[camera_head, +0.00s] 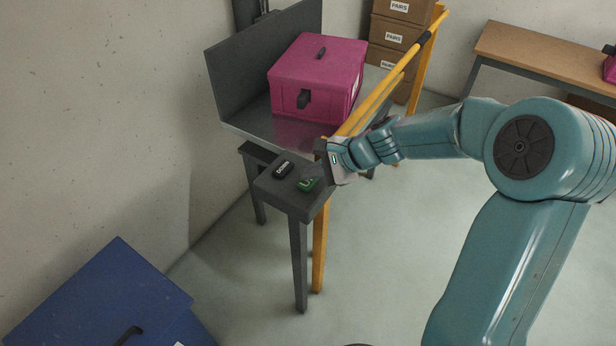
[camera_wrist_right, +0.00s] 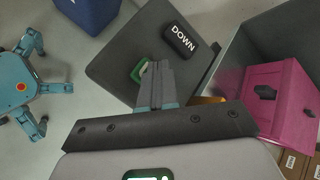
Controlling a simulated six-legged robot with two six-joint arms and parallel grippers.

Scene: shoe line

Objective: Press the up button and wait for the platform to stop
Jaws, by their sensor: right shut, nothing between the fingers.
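The green UP button (camera_head: 308,184) sits on the dark control stand (camera_head: 290,200), beside the black DOWN button (camera_head: 283,169). My right gripper (camera_head: 322,172) is shut and empty, close to the UP button. In the right wrist view, the shut fingers (camera_wrist_right: 158,72) point at the stand and partly cover the green UP button (camera_wrist_right: 138,71); I cannot tell whether they touch it. The DOWN button (camera_wrist_right: 179,40) lies clear of them. The grey platform (camera_head: 236,120) carries a pink box (camera_head: 315,85) behind the stand. My left gripper is out of view.
A yellow rail (camera_head: 385,92) runs along the platform's right side, close to my right wrist. Cardboard boxes (camera_head: 398,34) are stacked at the back. A wooden table (camera_head: 555,58) stands at the back right. A blue box (camera_head: 105,295) is at the lower left. Floor right of the stand is clear.

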